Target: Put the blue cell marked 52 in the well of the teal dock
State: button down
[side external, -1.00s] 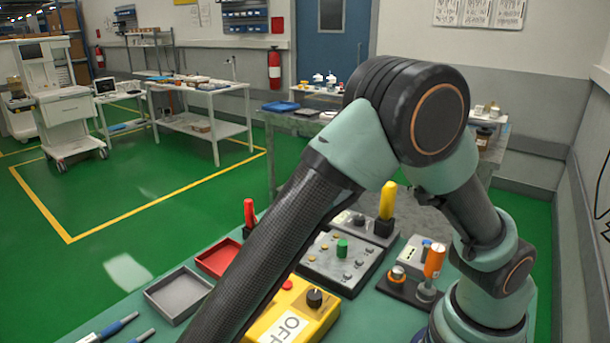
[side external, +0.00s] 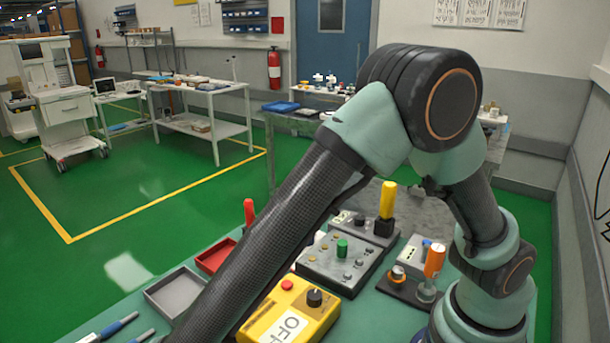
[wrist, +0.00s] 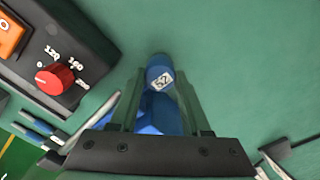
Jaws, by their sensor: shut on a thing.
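The blue cell marked 52 (wrist: 158,75) shows in the wrist view between the two fingers of my gripper (wrist: 160,102). My gripper is shut on it. The white label with 52 faces the camera, and more blue shows below it between the fingers. My gripper and the cell are out of the side external view, past its bottom edge. I cannot make out the teal dock or its well in either view.
In the wrist view, a dark box with a red knob (wrist: 55,78) is at upper left. In the side view, a yellow OFF box (side external: 290,312), grey tray (side external: 178,292), red tray (side external: 216,255) and button panel (side external: 340,262) crowd the green table. Blue-handled tools (side external: 115,327) lie at lower left.

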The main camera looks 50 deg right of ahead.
notch_tip(320, 180, up, 18)
jog(key=w+d+r+m, duration=0.1)
jog(key=w+d+m, duration=0.2)
jog(key=w+d, duration=0.5)
jog(key=w+d+m, duration=0.3)
jog(key=w, duration=0.8)
jog(key=w+d+m, duration=0.2)
jog(key=w+d, duration=0.3)
jog(key=d, duration=0.4)
jog(key=w+d+m, duration=0.3)
jog(key=w+d, duration=0.3)
jog(key=d, duration=0.3)
jog(key=d+m, duration=0.7)
jog(key=d, duration=2.3)
jog(key=shift+s+d+f, duration=0.1)
jog(key=shift+d+f, duration=0.05)
jog(key=shift+f, duration=4.7)
jog(key=shift+s+d+f, duration=0.1)
jog(key=shift+d+f, duration=0.05)
jog(key=shift+f, duration=4.7)
jog(key=shift+f, duration=0.1)
